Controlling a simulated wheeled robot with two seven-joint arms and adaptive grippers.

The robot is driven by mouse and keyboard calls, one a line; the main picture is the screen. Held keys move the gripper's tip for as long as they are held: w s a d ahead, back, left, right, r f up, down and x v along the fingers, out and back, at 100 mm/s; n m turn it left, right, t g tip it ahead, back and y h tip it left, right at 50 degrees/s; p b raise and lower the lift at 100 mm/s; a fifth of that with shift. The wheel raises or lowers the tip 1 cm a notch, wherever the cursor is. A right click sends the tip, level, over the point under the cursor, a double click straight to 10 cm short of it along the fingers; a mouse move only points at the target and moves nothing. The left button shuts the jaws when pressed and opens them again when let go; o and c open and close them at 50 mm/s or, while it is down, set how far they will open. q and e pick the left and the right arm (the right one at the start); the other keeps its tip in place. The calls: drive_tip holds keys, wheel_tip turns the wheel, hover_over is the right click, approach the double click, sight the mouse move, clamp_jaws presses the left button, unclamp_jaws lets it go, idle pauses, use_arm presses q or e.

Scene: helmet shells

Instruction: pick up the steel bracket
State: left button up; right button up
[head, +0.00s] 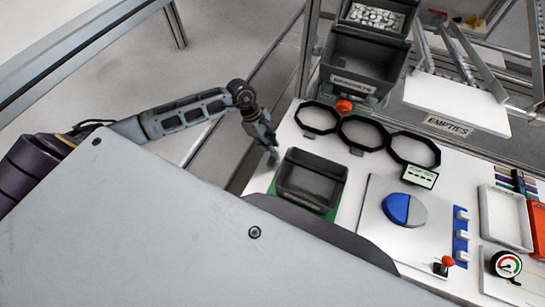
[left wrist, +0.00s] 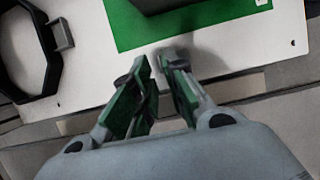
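I cannot clearly make out a single steel bracket in either view. A dark grey bin (head: 365,58) at the back carries a label that seems to read "BRACKETS"; no piece shows clearly inside it. My left gripper (head: 272,152) is over the left edge of the white table, just left of an empty-looking dark bin (head: 310,183) on a green mat. In the left wrist view its two fingers (left wrist: 160,82) stand a little apart with nothing visible between them, near the green mat (left wrist: 130,32). My right gripper is not in view.
Black octagonal rings (head: 361,133) lie behind the near bin. A bin of small silvery pieces (head: 374,18) stands above the labelled one. An "EMPTIES" shelf (head: 460,102), a blue-and-grey disc (head: 403,209), a white tray (head: 505,218) and a gauge (head: 507,265) are to the right.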

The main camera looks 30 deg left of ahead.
use_arm(q)
drive_tip(key=shift+p+x, duration=0.4)
drive_tip(key=shift+x, duration=1.85)
clamp_jaws()
drive_tip(key=shift+r, duration=0.15)
drive_tip(key=shift+r, duration=0.55)
drive_tip(key=shift+r+b, duration=0.65)
drive_tip(key=shift+r, duration=3.7)
